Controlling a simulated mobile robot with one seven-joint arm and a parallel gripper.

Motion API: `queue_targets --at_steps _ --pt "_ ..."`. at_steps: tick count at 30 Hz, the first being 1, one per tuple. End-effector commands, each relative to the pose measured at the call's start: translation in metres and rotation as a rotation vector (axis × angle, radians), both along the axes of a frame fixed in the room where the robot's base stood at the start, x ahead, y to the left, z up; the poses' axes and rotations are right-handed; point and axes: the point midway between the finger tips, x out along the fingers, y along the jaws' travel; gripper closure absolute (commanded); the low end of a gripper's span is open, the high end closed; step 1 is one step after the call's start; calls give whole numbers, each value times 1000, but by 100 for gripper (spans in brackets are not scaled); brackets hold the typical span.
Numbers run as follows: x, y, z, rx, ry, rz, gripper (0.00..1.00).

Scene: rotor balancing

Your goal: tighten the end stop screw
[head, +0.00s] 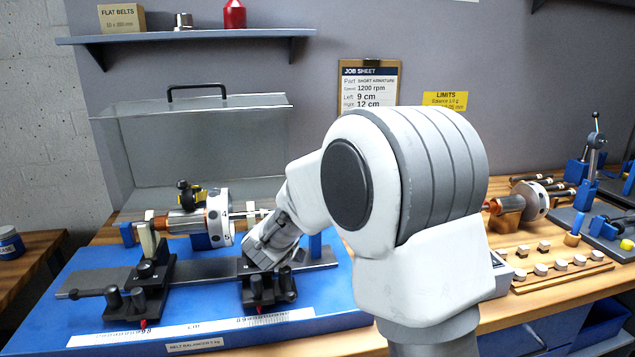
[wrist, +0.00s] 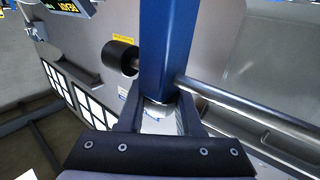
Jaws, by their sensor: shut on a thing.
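The belt balancer has a blue base (head: 45,320) with a rotor (head: 218,217) lying across its two black supports. A blue end stop post (head: 315,244) shows in part behind my wrist at the right end. In the wrist view, a blue post (wrist: 167,45), seemingly this end stop, runs down to my gripper (wrist: 160,118). The fingers are closed around a small pale, round piece at the post's end, which seems to be the end stop screw (wrist: 157,112). Most of it is hidden between the fingers. In the head view my arm hides the fingertips.
A steel rod (wrist: 250,108) passes close right of the fingers, and a black knob (wrist: 120,57) stands close left. A clear hinged cover (head: 195,140) stands behind the rotor. A second rotor (head: 530,200) and tools lie on the right bench.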

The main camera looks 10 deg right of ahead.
Motion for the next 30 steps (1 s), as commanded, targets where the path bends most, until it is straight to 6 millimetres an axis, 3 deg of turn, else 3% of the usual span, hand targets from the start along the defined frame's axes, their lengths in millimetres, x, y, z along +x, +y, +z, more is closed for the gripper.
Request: queue_targets --at_steps 13,30 --pt "-5 -5 2 0 -1 -264 100" --pt "-7 -7 1 0 -4 -318 100"
